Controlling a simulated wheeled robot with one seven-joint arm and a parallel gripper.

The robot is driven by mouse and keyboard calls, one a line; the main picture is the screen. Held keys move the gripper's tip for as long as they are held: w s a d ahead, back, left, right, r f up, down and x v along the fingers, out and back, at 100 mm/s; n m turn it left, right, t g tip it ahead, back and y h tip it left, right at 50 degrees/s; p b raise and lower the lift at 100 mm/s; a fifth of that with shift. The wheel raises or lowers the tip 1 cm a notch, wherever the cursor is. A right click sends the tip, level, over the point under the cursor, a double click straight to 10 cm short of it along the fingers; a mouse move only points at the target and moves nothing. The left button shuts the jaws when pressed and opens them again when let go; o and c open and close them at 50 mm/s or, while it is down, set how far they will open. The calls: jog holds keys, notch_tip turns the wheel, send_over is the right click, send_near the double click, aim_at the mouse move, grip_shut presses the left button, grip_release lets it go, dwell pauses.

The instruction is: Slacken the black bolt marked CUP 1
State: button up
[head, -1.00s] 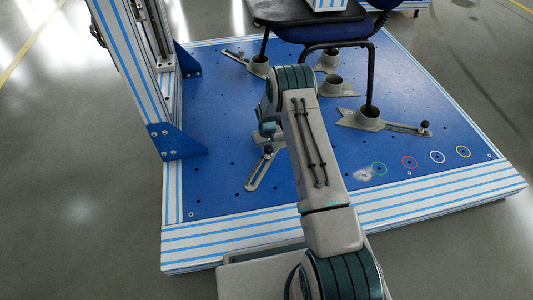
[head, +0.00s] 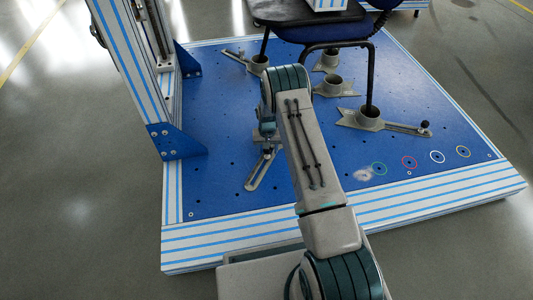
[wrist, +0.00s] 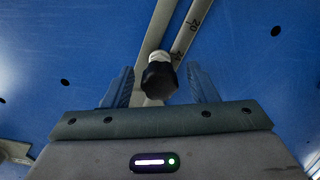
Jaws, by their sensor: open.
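A black bolt head (wrist: 159,80) on a pale collar stands over a grey slotted bar (wrist: 153,30) in the wrist view. I cannot read a CUP 1 mark on it. My gripper (wrist: 161,86) is open, with one ridged finger on each side of the bolt head and gaps between; I cannot tell how deep the bolt sits between the fingers. In the head view, my gripper (head: 267,132) is just above the near slotted bar (head: 260,172), and my arm hides most of that cup.
A chair (head: 320,30) stands on the blue plate (head: 220,110) with legs in grey cups. Another black bolt (head: 425,125) sits on the right bar. A striped post (head: 135,70) rises at left. Coloured rings mark the plate's front right.

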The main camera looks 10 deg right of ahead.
jog(key=m, duration=0.4)
dwell(0.3)
jog(key=shift+m, duration=2)
jog(key=m, duration=0.4)
jog(key=c, duration=0.6)
jog(key=shift+n, duration=0.7)
